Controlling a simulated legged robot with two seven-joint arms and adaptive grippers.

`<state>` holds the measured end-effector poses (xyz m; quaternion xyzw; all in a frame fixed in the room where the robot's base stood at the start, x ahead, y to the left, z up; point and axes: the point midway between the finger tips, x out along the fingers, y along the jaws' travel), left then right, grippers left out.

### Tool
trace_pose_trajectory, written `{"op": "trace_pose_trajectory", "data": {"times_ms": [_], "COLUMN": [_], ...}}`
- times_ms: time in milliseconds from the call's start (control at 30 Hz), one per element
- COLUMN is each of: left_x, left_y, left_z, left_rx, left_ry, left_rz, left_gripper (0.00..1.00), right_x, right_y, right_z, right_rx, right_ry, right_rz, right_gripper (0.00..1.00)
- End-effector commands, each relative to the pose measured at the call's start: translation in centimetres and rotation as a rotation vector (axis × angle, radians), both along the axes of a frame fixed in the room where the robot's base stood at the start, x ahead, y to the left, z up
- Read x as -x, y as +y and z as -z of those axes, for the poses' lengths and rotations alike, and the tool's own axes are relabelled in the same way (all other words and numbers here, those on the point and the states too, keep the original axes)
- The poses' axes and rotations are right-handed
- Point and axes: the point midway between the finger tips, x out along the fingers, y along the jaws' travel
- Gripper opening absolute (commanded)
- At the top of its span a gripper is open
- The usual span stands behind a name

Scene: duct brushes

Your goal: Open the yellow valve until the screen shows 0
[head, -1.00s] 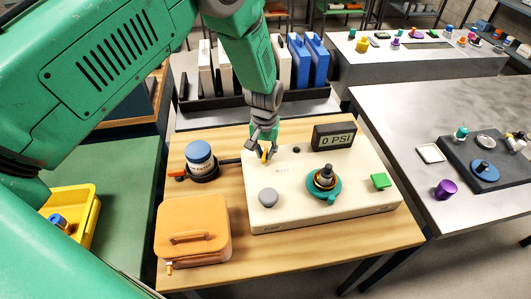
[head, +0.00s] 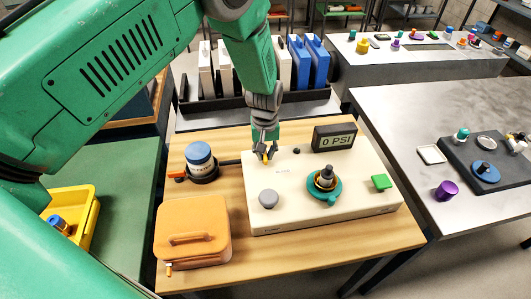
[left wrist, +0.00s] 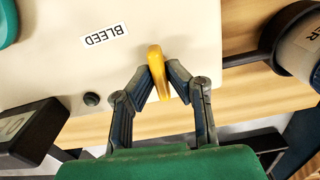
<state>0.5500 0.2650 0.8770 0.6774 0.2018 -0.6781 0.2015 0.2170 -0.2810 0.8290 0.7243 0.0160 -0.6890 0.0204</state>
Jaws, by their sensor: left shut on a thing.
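The yellow valve (left wrist: 158,72) is a slim lever near the edge of a cream box (left wrist: 190,25), beside a label reading BLEED (left wrist: 104,36). My left gripper (left wrist: 162,75) has its two fingers on either side of the lever and is shut on it. In the head view my left gripper (head: 265,156) is at the box's back left corner and mostly hides the valve (head: 267,157). The screen (head: 335,138) on the box's back right reads 0 PSI. My right gripper is not in view.
The box (head: 310,207) also carries a grey knob (head: 268,198), a teal valve (head: 324,184) and a green button (head: 381,181). A blue-capped canister (head: 200,160) and an orange case (head: 192,233) stand to its left on the wooden table.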

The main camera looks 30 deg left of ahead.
Motion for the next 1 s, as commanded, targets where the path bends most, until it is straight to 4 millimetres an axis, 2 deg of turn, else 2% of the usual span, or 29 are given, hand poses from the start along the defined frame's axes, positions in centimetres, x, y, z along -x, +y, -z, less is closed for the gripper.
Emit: {"op": "trace_pose_trajectory", "data": {"times_ms": [100,133,167,200,567,667,1000], "left_x": [-0.1,-0.1,-0.1,-0.1,-0.1,-0.1,-0.2], "left_y": [-0.1,-0.1,-0.1,-0.1,0.0,0.0,-0.1], "left_z": [0.0,0.0,0.0,0.0,-0.5,-1.8,-8.8], "left_rx": [0.0,0.0,0.0,0.0,0.0,0.001,0.0], "left_ry": [-0.001,-0.001,-0.001,-0.001,-0.002,-0.003,-0.004], "left_rz": [0.001,0.001,0.001,0.001,0.002,0.002,0.003], "left_gripper": [0.0,0.19,0.3,0.32,0.32,0.32,0.32], "right_x": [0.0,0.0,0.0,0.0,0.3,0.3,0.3], "right_y": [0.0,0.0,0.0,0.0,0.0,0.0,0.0], "right_z": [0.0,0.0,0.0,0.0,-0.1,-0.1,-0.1], "right_rx": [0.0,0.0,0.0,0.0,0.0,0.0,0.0], "right_ry": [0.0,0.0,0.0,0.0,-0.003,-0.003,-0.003], "right_rz": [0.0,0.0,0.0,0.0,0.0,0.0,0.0], "right_gripper": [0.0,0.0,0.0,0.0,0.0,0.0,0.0]}}
